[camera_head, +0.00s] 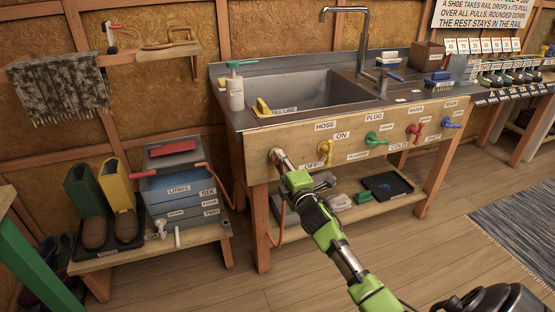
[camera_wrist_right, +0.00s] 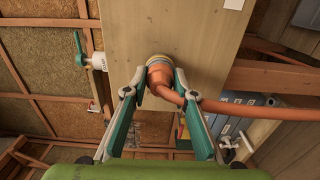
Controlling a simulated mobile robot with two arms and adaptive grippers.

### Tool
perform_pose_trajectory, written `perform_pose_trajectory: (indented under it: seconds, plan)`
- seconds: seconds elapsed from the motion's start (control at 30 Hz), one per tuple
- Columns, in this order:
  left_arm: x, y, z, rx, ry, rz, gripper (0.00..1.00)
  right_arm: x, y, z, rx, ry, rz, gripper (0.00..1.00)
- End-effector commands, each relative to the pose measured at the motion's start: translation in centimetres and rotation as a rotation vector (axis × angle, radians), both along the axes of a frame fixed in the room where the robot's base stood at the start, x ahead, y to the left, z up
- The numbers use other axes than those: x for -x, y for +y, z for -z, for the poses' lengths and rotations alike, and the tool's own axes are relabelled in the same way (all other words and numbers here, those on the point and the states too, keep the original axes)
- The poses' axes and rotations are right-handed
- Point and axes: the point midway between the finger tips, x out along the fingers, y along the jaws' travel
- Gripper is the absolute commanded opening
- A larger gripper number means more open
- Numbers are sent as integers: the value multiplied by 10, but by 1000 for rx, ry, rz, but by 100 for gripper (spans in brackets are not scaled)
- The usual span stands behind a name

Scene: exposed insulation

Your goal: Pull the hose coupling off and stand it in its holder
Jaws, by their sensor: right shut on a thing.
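The orange hose coupling (camera_wrist_right: 160,76) is at the wooden front panel of the sink bench in the right wrist view, with a pale ring at its panel end. An orange hose (camera_wrist_right: 250,110) runs from it to the right in that view. My right gripper (camera_wrist_right: 160,84) is shut on the coupling, one green finger on each side. In the head view my right gripper (camera_head: 281,162) is at the panel below the "HOSE" label (camera_head: 325,125) and mostly hides the coupling. My left gripper is not in view. I cannot make out the holder for certain.
The sink (camera_head: 300,88) is above. A lower shelf (camera_head: 350,207) holds a black tray (camera_head: 387,186). A blue-grey box (camera_head: 180,190) stands on a low bench at left.

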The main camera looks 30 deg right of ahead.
Motion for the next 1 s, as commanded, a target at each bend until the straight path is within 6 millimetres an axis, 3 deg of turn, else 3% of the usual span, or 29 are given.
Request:
perform_pose_trajectory:
  seconds: [1.0]
  plan:
    - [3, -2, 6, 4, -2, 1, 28, 5, 2, -1, -1, -1, 0, 0]
